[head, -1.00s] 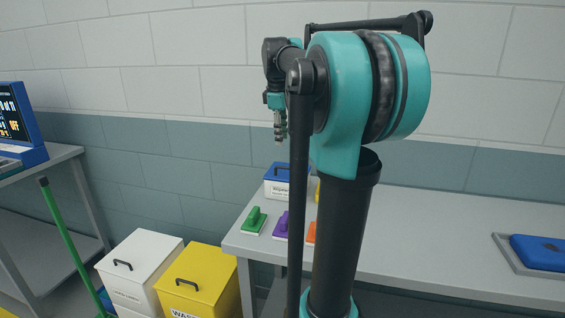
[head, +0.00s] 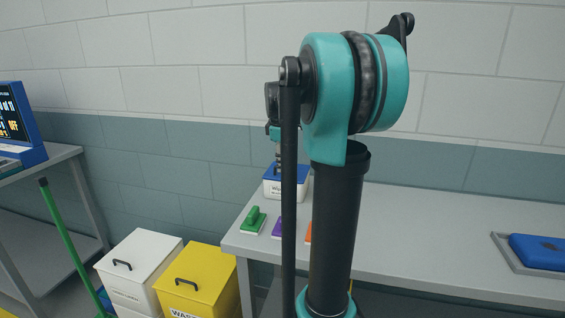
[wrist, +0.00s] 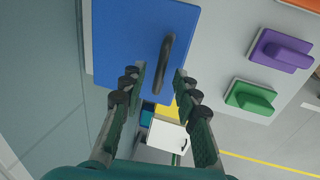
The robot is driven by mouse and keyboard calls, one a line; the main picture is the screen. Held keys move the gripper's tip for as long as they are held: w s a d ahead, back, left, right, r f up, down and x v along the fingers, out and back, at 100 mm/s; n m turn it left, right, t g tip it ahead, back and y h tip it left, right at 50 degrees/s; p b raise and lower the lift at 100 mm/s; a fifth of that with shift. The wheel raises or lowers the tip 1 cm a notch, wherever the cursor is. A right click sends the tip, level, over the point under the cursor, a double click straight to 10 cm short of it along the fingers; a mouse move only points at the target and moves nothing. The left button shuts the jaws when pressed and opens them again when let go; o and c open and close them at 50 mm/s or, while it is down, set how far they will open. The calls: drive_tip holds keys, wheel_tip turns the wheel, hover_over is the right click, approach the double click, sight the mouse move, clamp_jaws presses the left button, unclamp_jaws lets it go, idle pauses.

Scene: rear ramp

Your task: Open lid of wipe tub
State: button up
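The wipe tub (head: 271,189) is a white box with a blue lid (head: 268,175) on the left back part of the grey table. The lid looks shut. In the wrist view the blue lid (wrist: 120,45) fills the upper left, with a black bar handle (wrist: 164,62) on it. My gripper (wrist: 158,78) is open, its two fingers apart, with the lower end of the handle showing between the fingertips. I see no contact. In the head view my gripper (head: 276,150) hangs just above the lid, partly hidden by my arm.
A green block (head: 253,220), a purple block (head: 276,227) and an orange one (head: 309,233) sit in front of the tub on the table (head: 420,235). A blue item (head: 540,250) lies at the right. White (head: 140,262) and yellow bins (head: 197,280) stand on the floor.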

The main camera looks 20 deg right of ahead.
clamp_jaws()
drive_tip(key=shift+r, duration=0.1)
drive_tip(key=shift+w+d+r+g+y, duration=0.4)
drive_tip(key=shift+w+r+g, duration=0.15)
drive_tip(key=shift+r+g, duration=0.2)
drive_tip(key=w+d+r, duration=0.2)
drive_tip(key=w+d, duration=0.2)
drive_tip(key=w, duration=0.2)
drive_tip(key=w+d+r, duration=0.2)
drive_tip(key=w+d, duration=0.3)
drive_tip(key=w, duration=0.2)
drive_tip(key=shift+w+d+r, duration=0.2)
drive_tip(key=shift+w+r, duration=0.1)
idle(0.4)
